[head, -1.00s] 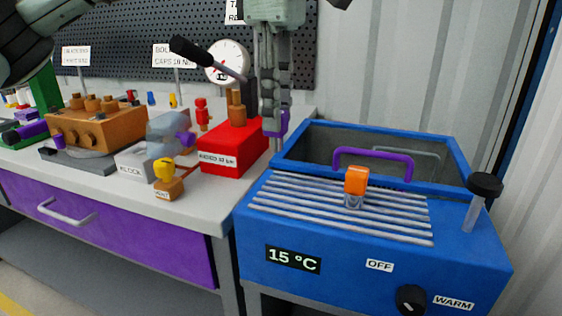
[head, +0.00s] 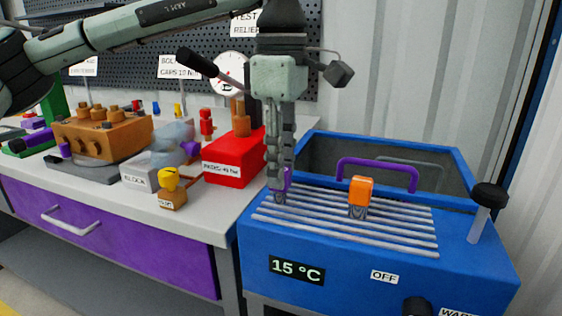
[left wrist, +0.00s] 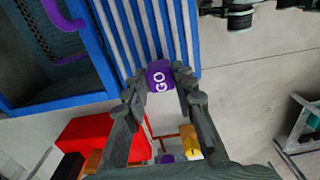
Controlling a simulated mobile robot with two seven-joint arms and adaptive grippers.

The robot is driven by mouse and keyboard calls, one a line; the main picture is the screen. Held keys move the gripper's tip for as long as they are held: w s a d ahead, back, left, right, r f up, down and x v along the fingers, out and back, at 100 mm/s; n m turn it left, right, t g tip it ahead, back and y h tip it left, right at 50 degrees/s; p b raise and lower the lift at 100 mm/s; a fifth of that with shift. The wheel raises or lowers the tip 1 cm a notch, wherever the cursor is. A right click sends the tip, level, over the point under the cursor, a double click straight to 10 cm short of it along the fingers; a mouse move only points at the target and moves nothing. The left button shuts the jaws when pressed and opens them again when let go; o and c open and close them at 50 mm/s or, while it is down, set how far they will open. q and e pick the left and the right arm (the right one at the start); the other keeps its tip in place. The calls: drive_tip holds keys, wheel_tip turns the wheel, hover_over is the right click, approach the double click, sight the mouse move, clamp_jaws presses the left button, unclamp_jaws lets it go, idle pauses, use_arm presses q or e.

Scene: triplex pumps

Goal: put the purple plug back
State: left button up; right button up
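My left gripper (head: 281,178) points down over the left end of the slatted rack on the blue bath. It is shut on the purple plug (head: 287,180), whose grey lower end is at or just above the slats; I cannot tell whether it touches. In the left wrist view the plug (left wrist: 160,77) shows its purple top with white letters "GO" between the fingertips (left wrist: 161,78). An orange plug (head: 361,190) stands upright in the rack to the right. My right gripper is not in view.
The blue bath (head: 345,270) has a purple handle (head: 378,166) and a black-topped post (head: 489,196). On the bench left of the gripper stand a red box (head: 232,165), a small yellow-topped part (head: 171,188) and a brown pump block (head: 103,136).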

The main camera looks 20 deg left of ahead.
use_arm(q)
drive_tip(key=o, duration=0.4)
drive_tip(key=shift+c, duration=0.2)
drive_tip(key=shift+r, duration=0.25)
wheel_tip(320, 180, up, 12)
drive_tip(key=p, duration=0.1)
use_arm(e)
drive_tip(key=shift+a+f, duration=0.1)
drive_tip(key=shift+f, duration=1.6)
use_arm(q)
drive_tip(key=shift+f, duration=0.1)
